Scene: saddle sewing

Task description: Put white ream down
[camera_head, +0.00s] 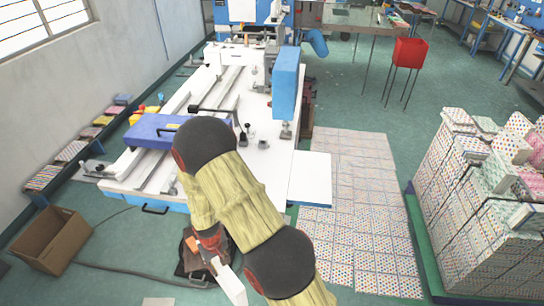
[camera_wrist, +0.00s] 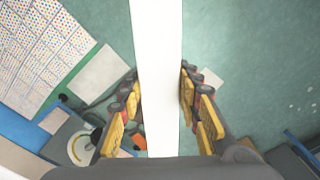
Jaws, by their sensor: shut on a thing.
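The white ream (camera_wrist: 158,40) shows edge-on in the wrist view as a long white strip running from top to bottom. My gripper (camera_wrist: 160,88) has its yellow fingers on both sides of it and is shut on it. In the head view the white ream (camera_head: 232,286) hangs tilted at the lower middle, near the floor. My gripper (camera_head: 208,245) is just above it, partly hidden by my arm.
The long white machine table (camera_head: 250,170) stands behind my arm, with a white side shelf (camera_head: 311,180). Dotted packs (camera_head: 470,190) are piled on a green pallet at right. Dotted sheets (camera_head: 360,215) lie on the floor between. A cardboard box (camera_head: 50,240) sits at left.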

